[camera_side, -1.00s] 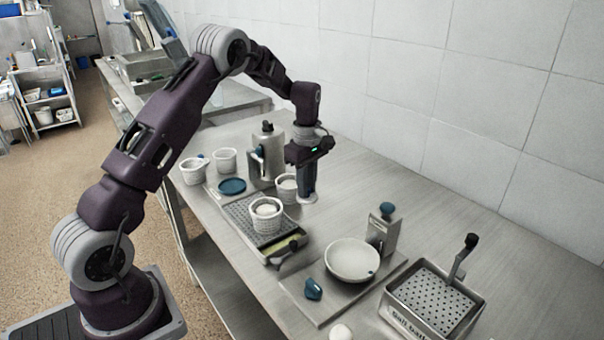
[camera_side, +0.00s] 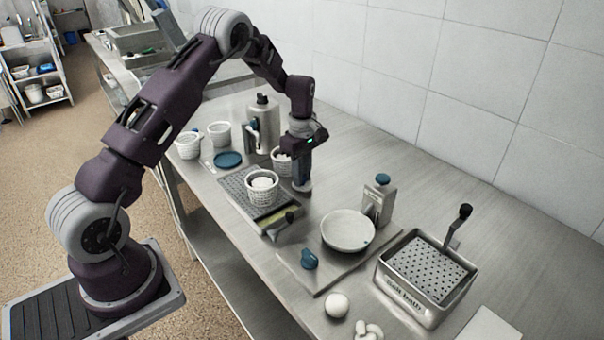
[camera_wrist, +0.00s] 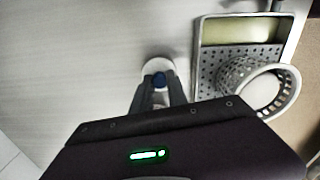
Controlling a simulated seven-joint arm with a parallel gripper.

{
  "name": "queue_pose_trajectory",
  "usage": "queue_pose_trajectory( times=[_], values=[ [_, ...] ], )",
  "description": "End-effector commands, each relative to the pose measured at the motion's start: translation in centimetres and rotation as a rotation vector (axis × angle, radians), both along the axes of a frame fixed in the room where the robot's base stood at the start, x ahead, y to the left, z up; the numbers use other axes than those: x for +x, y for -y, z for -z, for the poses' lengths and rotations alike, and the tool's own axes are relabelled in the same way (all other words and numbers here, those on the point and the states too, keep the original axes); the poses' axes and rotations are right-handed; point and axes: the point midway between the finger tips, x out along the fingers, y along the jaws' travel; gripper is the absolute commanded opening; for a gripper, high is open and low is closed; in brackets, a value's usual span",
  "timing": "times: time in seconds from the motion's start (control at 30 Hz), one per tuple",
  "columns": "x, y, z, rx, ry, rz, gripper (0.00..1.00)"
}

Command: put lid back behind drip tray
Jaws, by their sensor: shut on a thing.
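The lid is a small pale disc (camera_side: 302,186) with a blue knob; it also shows in the wrist view (camera_wrist: 150,68). My gripper (camera_side: 301,178) points down and is shut on the lid's knob. The fingers also show in the wrist view (camera_wrist: 158,88). The drip tray (camera_side: 240,190) is a perforated metal tray with a white perforated basket (camera_side: 263,196) standing on it. The lid is beside the tray on the wall side, apart from it in the wrist view. It is low over the counter; I cannot tell whether it touches.
A shallow bowl (camera_side: 347,229) and a dispenser with a blue knob (camera_side: 379,200) stand nearer the front. The salt bath (camera_side: 425,280) is at right. Counter along the wall is clear.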

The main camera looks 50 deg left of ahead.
Motion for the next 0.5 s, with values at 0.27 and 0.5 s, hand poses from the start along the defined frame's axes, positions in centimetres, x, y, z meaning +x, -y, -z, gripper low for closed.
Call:
queue_pose_trajectory(
  times=[0.27,0.5],
  values=[
    [0.01,0.01,0.24,0.000,0.000,0.000,0.00],
    [0.00,0.02,0.53,-0.001,0.000,0.000,0.00]
  ],
)
